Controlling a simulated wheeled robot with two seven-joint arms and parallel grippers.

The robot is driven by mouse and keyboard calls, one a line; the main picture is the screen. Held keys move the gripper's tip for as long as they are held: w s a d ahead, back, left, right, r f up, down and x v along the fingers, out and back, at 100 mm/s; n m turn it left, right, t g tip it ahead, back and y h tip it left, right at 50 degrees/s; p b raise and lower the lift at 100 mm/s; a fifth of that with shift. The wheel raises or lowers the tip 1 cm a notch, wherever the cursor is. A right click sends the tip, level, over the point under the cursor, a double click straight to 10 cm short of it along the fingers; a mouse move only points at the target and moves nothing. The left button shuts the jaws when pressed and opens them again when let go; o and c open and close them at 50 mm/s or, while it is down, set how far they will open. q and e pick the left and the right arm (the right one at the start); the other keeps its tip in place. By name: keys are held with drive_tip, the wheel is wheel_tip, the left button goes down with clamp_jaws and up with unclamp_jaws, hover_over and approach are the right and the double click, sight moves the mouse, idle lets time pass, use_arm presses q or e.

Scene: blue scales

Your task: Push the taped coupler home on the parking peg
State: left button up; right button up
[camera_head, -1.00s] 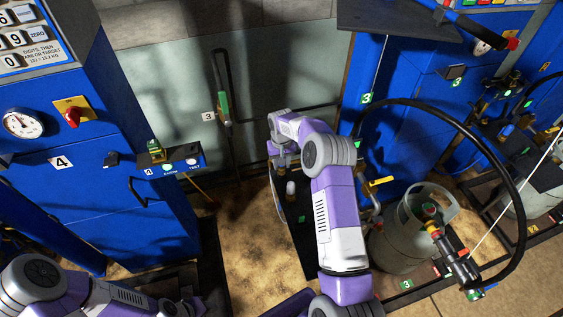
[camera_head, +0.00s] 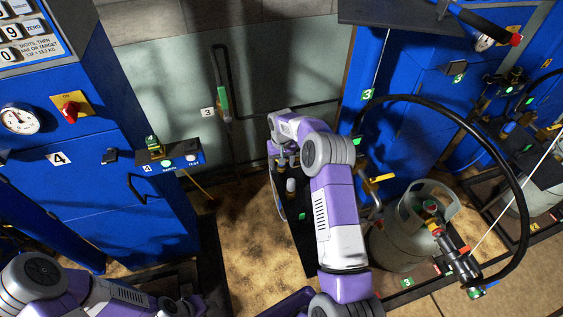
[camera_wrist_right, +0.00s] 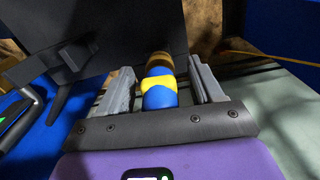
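The taped coupler (camera_wrist_right: 159,97) shows in the right wrist view as a blue rounded body with a yellow band. It lies between the two grey fingers of my right gripper (camera_wrist_right: 162,86), with a visible gap on each side. The fingers stand apart. Its far end is in shadow, and I cannot make out the parking peg or how far the coupler sits on it. In the head view my right gripper (camera_head: 283,163) points down beyond the purple forearm, small and partly hidden. My left arm enters at the lower left; its gripper (camera_head: 185,306) is cut off and unclear.
A dark flat panel (camera_wrist_right: 95,45) stands close to the left finger. A grey gas cylinder (camera_head: 397,247) with a hose coupler (camera_head: 455,254) on its valve stands right of my right arm. A black hose (camera_head: 505,165) loops around it. Blue cabinets (camera_head: 75,205) stand left and right.

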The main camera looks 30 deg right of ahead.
wheel_tip(320, 180, up, 8)
drive_tip(key=shift+f+p, duration=0.2)
drive_tip(key=shift+p, duration=0.55)
idle(0.5)
